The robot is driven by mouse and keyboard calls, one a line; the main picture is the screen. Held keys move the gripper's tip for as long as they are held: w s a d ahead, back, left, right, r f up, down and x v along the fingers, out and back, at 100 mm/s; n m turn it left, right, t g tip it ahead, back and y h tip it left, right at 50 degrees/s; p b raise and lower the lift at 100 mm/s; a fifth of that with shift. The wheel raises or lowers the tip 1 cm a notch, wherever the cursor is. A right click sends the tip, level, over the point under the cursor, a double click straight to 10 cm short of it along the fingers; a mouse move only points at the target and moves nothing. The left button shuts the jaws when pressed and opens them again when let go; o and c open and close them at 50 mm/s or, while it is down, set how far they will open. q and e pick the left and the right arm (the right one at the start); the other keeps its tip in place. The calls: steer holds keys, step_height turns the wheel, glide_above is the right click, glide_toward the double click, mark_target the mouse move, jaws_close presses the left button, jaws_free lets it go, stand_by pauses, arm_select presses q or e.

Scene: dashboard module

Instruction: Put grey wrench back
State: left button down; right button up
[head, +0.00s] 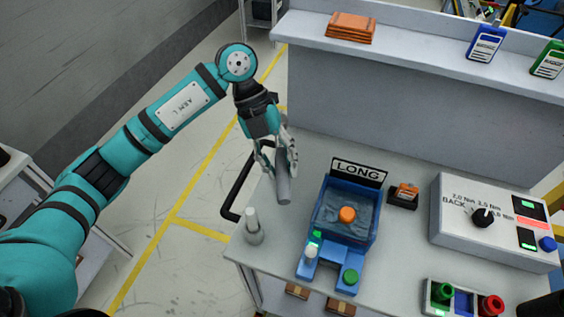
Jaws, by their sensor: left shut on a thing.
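My left gripper (276,162) is shut on the grey wrench (284,188), which shows as a plain grey cylinder below the fingers. The wrench is tilted slightly, over the left back part of the worktable. Its upper part is hidden by the fingers. I cannot tell whether its lower end touches the table. My right gripper is out of view.
A blue fixture (327,252) with a LONG sign (358,172) and an orange knob (347,214) stands right of the wrench. Farther right are a small orange-topped device (404,194), a control box (496,222) and a button panel (465,299). A raised shelf (420,65) runs behind.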

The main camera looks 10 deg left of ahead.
arm_select(q)
steer(key=f+b, duration=0.2)
steer(key=f, duration=0.1)
steer(key=shift+w, duration=0.35)
step_height(320, 180, down, 5)
steer(key=shift+f+p, duration=0.1)
steer(key=shift+p, duration=0.45)
steer(key=shift+f, duration=0.6)
step_height(320, 180, down, 3)
steer(key=shift+w+f+p, duration=0.1)
steer(key=shift+p, duration=0.3)
steer(key=shift+f, duration=0.1)
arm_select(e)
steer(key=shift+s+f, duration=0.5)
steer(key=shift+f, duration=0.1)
arm_select(q)
steer(key=shift+f, duration=0.15)
steer(key=c, duration=1)
jaws_free()
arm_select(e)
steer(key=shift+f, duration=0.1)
